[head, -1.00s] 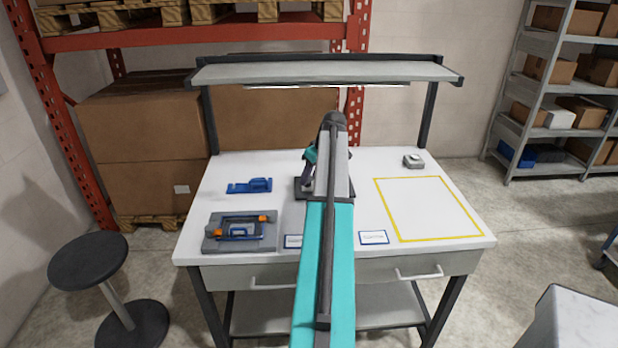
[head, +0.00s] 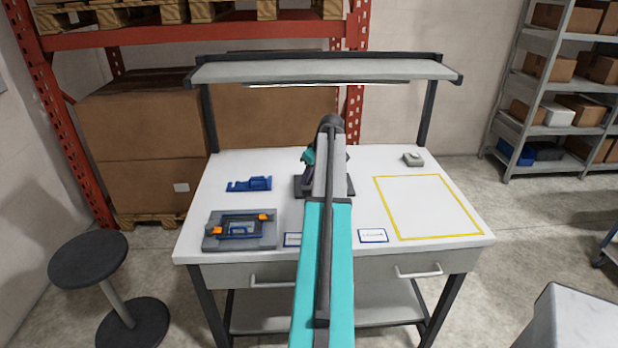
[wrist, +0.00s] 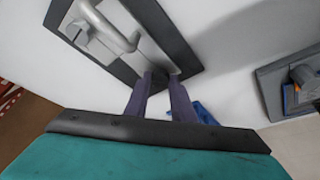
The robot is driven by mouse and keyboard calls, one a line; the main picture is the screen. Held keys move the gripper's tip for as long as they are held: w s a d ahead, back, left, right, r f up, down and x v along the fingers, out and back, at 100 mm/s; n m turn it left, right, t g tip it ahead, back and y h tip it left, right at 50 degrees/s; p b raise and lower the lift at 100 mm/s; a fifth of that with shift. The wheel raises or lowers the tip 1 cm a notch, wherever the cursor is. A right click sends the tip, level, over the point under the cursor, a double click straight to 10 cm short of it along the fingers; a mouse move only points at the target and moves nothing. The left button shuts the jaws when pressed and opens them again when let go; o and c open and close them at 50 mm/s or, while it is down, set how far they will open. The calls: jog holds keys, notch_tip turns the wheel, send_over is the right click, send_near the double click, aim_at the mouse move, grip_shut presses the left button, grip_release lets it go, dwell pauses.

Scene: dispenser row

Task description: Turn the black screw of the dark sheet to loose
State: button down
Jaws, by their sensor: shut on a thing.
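The dark sheet (wrist: 187,56) lies near the top of the wrist view, with a grey metal body and handle (wrist: 113,28) on it. In the head view the dark sheet (head: 303,192) is mostly hidden behind my arm. My gripper (wrist: 161,75) has its two dark fingers close together at the sheet's lower edge. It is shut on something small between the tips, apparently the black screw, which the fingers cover. I cannot tell how far the screw is turned.
To the left stand a grey fixture (head: 212,242) with blue and orange parts and a blue bracket (head: 249,184). A yellow-outlined area (head: 428,208) at right is empty. A small grey block (head: 413,160) sits behind it. An overhead shelf (head: 320,73) spans the table's back.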

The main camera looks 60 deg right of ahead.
jog(key=shift+d+n, duration=0.1)
jog(key=shift+n, duration=0.2)
jog(key=n, duration=0.1)
jog(key=n+y+b, duration=0.1)
jog(key=n, duration=0.1)
jog(key=n+y+b, duration=0.1)
jog(key=shift+d+n, duration=0.3)
jog(key=shift+n, duration=0.1)
jog(key=shift+n+g+y+b, duration=0.4)
jog(key=shift+n+y+b, duration=0.4)
jog(key=shift+n, duration=1.2)
jog(key=shift+f, duration=0.1)
jog(key=c, duration=1.5)
grip_release()
jog(key=shift+d+r, duration=0.1)
jog(key=shift+r, duration=0.1)
